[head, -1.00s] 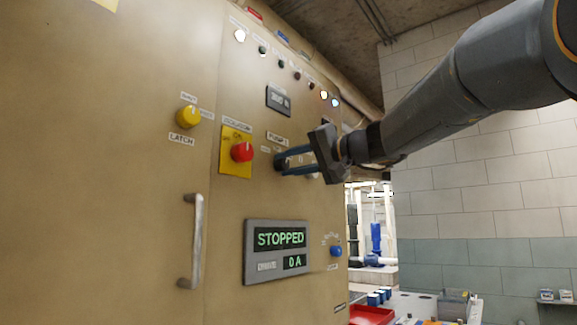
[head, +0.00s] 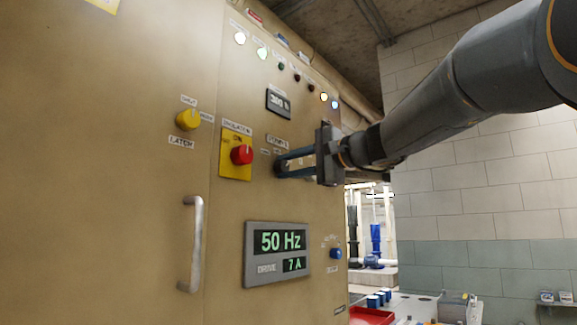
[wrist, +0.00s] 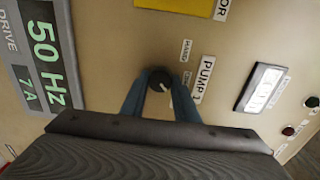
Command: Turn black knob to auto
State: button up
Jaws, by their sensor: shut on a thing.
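The black knob (wrist: 159,80) sits beside the PUMP 1 label in the wrist view, with a white pointer mark on its face. My gripper (wrist: 160,92) has its two blue fingers on either side of the knob, shut on it. In the head view my gripper (head: 281,166) reaches the tan cabinet from the right, and its fingers mostly hide the knob. The drive display (head: 279,251) reads 50 Hz and 7 A.
A red knob (head: 241,155) on a yellow plate, a yellow latch knob (head: 188,119) and a blue knob (head: 336,253) are on the same cabinet. A long handle (head: 196,243) sticks out at lower left. Indicator lamps (head: 262,53) run along the top.

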dwell(0.4)
jog(key=o, duration=1.1)
jog(key=shift+d, duration=0.1)
jog(key=b+v, duration=0.1)
jog(key=v, duration=0.6)
jog(key=shift+s+d+b, duration=0.25)
jog(key=shift+b, duration=0.05)
jog(key=shift+r, duration=0.1)
